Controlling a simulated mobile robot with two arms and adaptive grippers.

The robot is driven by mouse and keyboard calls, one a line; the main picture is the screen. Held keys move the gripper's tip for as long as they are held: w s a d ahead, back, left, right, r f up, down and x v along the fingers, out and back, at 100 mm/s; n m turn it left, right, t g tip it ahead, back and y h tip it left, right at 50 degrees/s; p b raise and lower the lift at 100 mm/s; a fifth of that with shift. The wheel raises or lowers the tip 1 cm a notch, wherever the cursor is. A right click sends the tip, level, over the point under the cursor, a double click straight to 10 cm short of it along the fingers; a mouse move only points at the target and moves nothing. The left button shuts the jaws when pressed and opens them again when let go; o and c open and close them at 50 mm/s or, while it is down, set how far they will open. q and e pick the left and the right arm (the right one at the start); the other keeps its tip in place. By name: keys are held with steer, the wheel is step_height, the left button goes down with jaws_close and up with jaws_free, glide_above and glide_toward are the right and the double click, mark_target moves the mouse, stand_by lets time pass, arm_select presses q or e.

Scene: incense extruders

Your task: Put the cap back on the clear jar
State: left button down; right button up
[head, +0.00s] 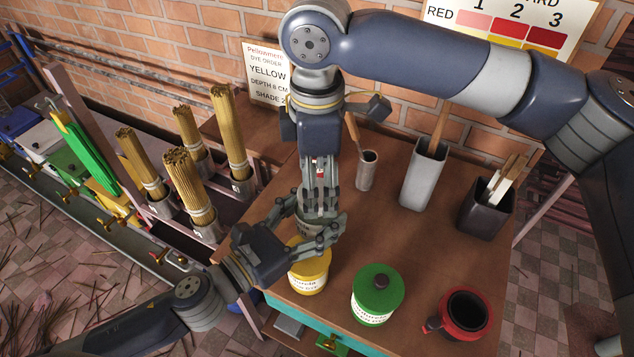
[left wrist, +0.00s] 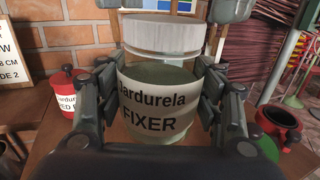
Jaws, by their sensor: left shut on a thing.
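My left gripper (head: 318,232) is shut around the clear jar (left wrist: 158,103), labelled "Jardurela FIXER". In the left wrist view its fingers press both sides of the jar, which stands upright with pale greenish contents and a clear upper part. In the head view the jar is mostly hidden by the two grippers. My right gripper (head: 320,208) points down directly over the left one. Its grey parts show at the top edge of the left wrist view, on both sides above the jar.
A yellow jar (head: 309,278), a green lidded jar (head: 378,302) and an open red pot (head: 438,325) stand along the table's front. A small cup (head: 365,176), a tall grey holder (head: 421,184) and a dark holder (head: 484,221) stand behind. Incense bundles (head: 185,182) are at left.

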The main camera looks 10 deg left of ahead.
arm_select(q)
steer(key=shift+r, duration=0.15)
arm_select(e)
step_height(320, 180, up, 11)
steer(key=shift+f, duration=0.2)
stand_by(0.4)
